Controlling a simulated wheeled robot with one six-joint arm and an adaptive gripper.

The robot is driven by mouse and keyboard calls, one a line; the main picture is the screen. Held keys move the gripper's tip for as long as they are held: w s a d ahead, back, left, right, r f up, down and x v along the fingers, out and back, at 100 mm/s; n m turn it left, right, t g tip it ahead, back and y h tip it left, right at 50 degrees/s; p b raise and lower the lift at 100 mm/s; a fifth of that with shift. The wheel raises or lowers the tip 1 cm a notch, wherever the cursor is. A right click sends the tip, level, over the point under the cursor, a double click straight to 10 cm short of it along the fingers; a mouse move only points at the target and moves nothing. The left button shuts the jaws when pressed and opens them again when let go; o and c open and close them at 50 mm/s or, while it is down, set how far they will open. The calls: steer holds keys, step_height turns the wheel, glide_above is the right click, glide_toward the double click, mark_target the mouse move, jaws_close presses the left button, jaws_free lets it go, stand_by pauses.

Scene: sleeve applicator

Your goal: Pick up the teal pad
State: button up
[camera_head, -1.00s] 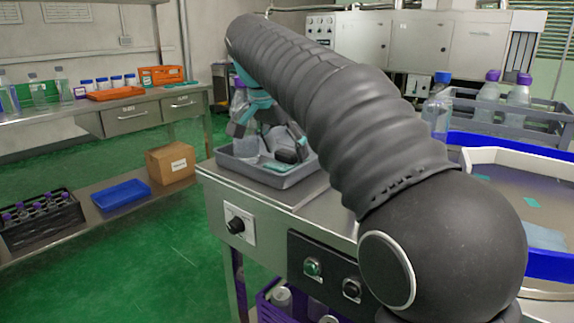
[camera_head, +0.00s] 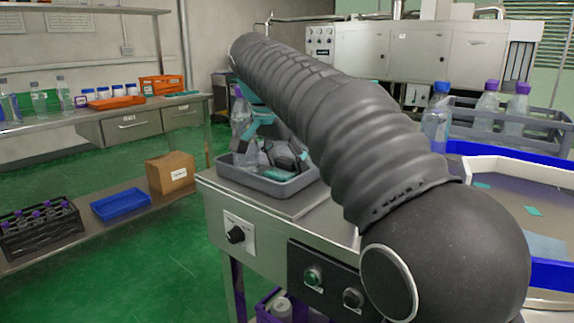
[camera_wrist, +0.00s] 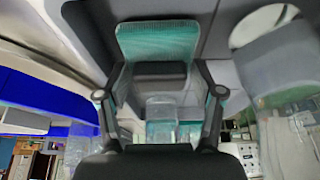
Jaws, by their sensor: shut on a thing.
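The teal pad (camera_wrist: 157,40) shows in the wrist view as a meshed teal piece at the far end of my fingers, with a dark block at its near edge. My gripper (camera_wrist: 160,72) is closed in from both sides at that block and pad. In the head view my gripper (camera_head: 284,156) is low over the grey tray (camera_head: 262,188) on the steel counter. My arm and gripper hide much of the tray's contents there, and the pad itself cannot be clearly made out.
At right is a blue-rimmed table (camera_head: 520,157) with a small teal piece (camera_head: 533,211). A crate with several bottles (camera_head: 500,125) stands behind it. A side bench (camera_head: 60,126) is at left, across open green floor.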

mark_target(287, 158)
steer(key=shift+r, duration=0.5)
step_height(287, 158, up, 3)
steer(key=shift+f+p, duration=0.1)
steer(key=shift+p, duration=0.45)
steer(key=s+d+r, duration=0.4)
steer(key=d+r, duration=0.2)
steer(key=d, duration=0.5)
steer(key=shift+r, duration=0.4)
